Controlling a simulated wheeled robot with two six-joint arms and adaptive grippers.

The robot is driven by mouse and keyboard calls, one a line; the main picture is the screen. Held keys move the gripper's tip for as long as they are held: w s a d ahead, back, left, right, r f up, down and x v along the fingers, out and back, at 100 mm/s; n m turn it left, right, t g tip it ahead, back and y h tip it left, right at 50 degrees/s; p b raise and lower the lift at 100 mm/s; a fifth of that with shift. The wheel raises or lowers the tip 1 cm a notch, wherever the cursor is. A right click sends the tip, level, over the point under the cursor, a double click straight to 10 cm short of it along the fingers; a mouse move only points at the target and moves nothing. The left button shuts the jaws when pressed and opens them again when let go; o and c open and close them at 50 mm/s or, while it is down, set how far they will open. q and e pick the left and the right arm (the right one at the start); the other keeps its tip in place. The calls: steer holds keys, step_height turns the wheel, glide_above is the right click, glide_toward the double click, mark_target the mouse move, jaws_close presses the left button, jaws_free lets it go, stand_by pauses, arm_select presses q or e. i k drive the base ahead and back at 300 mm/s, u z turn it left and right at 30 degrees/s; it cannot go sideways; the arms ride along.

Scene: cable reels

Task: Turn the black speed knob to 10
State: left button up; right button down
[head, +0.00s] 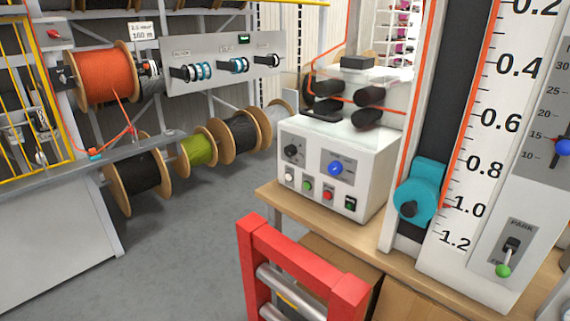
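A black knob (291,152) sits at the upper left of the front panel of a white control box (370,160); its markings are too small to read, so I cannot tell its setting or confirm that it is the speed knob. A blue knob (336,168) with a dial plate is to its right on the same panel. Small white, green and red buttons and a dark switch (350,203) line the panel's lower part. Neither of my grippers is in view.
The box stands on a wooden bench (275,195). A red frame with metal rollers (290,290) stands in front of it. To the right are a tall scale (490,130) and a PARK lever (507,250). Cable reels (100,75) fill the left. Grey floor (190,250) is clear.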

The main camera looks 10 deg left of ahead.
mark_target(290, 151)
steer(key=u, duration=0.1)
steer(key=i, duration=1.05)
steer(key=z, duration=0.6)
